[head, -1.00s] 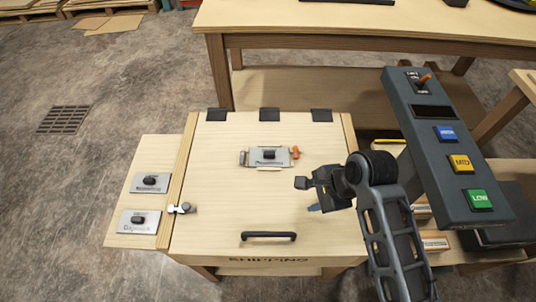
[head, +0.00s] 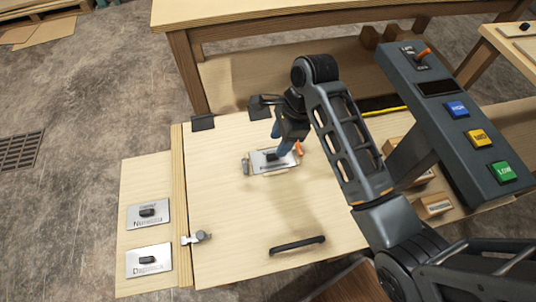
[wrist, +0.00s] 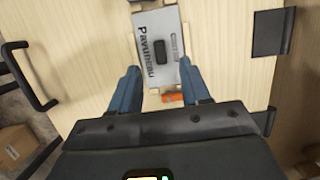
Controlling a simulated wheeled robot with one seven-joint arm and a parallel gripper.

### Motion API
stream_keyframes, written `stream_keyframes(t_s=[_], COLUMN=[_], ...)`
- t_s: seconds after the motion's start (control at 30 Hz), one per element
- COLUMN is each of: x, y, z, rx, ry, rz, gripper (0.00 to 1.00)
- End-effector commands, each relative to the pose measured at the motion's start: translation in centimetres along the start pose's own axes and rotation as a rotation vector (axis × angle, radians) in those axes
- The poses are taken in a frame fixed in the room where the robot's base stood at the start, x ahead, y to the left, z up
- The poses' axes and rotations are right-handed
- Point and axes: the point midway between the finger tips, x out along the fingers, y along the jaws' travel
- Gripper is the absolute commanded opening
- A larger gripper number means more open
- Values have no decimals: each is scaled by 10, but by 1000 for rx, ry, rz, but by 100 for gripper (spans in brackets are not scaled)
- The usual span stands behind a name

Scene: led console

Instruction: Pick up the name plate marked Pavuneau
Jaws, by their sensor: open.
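The name plate marked Pavuneau (wrist: 151,58) is a grey metal plate with a dark knob (wrist: 160,51); its lettering is readable in the wrist view. In the head view the plate (head: 266,161) sits in a holder on the wooden lid, partly covered by my gripper. My gripper (head: 279,146) is over the plate's upper part. In the wrist view its two blue fingers (wrist: 160,86) are apart, one toward each side of the plate's near end, with nothing between their tips. I cannot tell how high they are above it.
An orange latch (wrist: 172,98) lies close by the plate. A black handle (head: 298,245) is on the lid's front. Two other plates (head: 148,213) (head: 149,260) lie on a side board. A console with buttons (head: 445,115) stands at right.

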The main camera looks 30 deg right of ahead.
Motion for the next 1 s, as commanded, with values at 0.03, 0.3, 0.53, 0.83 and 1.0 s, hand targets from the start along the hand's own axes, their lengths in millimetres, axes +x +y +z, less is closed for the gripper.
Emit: stream_keyframes(t_s=[0.03, 0.3, 0.53, 0.83, 1.0], x=[5, 40, 58, 58, 58], y=[0, 0, 0, 0, 0], z=[0, -1, -1, -1, -1], rx=[0, -2, -2, -2, -2], ry=[0, 1, 1, 0, 0], rz=[1, 1, -2, -2, -2], gripper=[47, 47, 47, 37, 21])
